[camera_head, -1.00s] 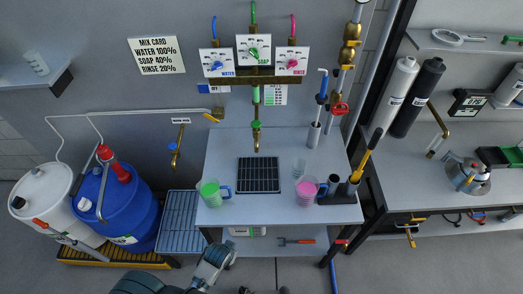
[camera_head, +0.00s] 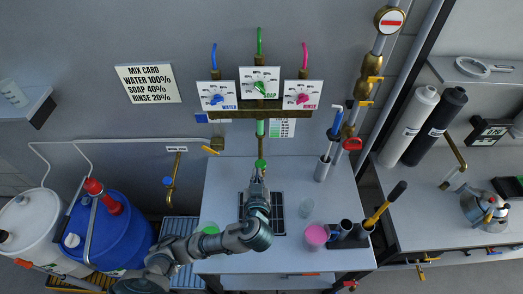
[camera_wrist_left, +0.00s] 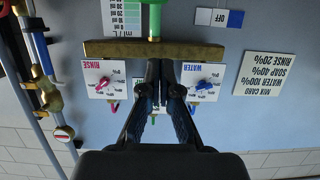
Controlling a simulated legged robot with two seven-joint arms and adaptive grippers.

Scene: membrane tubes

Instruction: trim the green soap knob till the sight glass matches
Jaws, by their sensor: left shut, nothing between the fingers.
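The green soap knob (camera_head: 260,87) sits on the middle white dial plate of the brass bar, between the blue water knob (camera_head: 216,99) and the pink rinse knob (camera_head: 302,98). The sight glass (camera_head: 261,128) hangs below the bar, green inside, beside a graded scale card (camera_head: 283,128). My left gripper (camera_head: 257,176) is shut and empty, below the knob and near the green lower valve. In the left wrist view, upside down, its fingers (camera_wrist_left: 164,72) cover most of the soap plate, and the sight glass (camera_wrist_left: 155,20) shows above. My right gripper is not in view.
The mix card (camera_head: 147,84) reads water 100%, soap 40%, rinse 20%. A pink cup (camera_head: 317,235) and a clear cup (camera_head: 306,208) stand on the bench. A green cup (camera_head: 210,230) is partly behind my arm. Brass pipework (camera_head: 360,100) stands at the right.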

